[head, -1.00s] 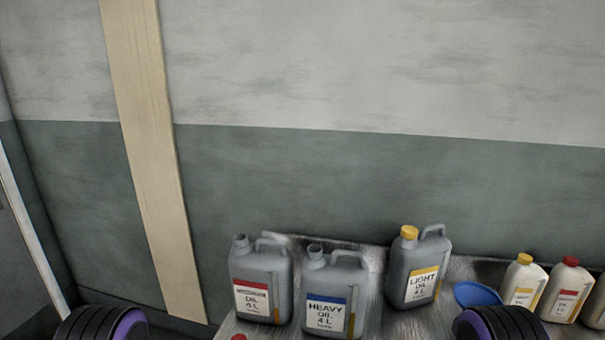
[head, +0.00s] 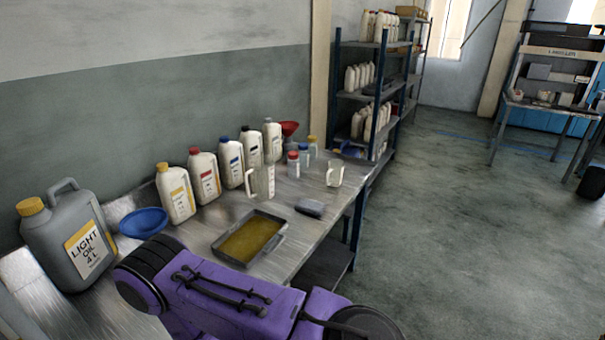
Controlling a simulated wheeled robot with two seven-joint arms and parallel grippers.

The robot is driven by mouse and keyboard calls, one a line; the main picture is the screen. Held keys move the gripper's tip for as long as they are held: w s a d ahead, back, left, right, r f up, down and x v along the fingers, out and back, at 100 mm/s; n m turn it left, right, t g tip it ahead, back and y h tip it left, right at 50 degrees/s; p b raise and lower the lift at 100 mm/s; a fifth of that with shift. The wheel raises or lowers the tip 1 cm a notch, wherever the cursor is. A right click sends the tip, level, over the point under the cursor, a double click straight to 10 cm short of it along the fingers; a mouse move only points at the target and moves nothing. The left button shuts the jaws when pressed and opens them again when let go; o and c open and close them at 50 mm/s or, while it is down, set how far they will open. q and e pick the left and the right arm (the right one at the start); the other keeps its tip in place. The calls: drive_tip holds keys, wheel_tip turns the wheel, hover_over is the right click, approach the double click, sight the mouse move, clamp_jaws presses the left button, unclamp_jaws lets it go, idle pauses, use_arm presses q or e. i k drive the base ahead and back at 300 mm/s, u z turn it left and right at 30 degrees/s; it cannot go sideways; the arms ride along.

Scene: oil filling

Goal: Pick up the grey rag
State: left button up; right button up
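A small dark grey folded item (head: 310,208), which looks like the grey rag, lies flat on the metal table (head: 208,232), right of a shallow tray of yellow-brown oil (head: 250,238). Nothing touches it and it is in full view. A purple and black arm of mine crosses the bottom of the head view, in front of the table. Neither of my grippers shows.
A grey light oil can (head: 72,238), a blue bowl or funnel (head: 144,222) and several white bottles (head: 204,176) line the wall side. Clear jugs (head: 335,173) stand behind the rag. Shelves (head: 365,97) stand beyond the table; the floor at right is open.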

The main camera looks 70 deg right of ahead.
sight(308, 206)
drive_tip(key=z, duration=0.55)
drive_tip(key=k, duration=1.25)
drive_tip(key=z, duration=1.05)
drive_tip(key=i, duration=0.8)
drive_tip(key=z, duration=1.5)
drive_tip(key=i, duration=1.15)
drive_tip(key=u, duration=2.55)
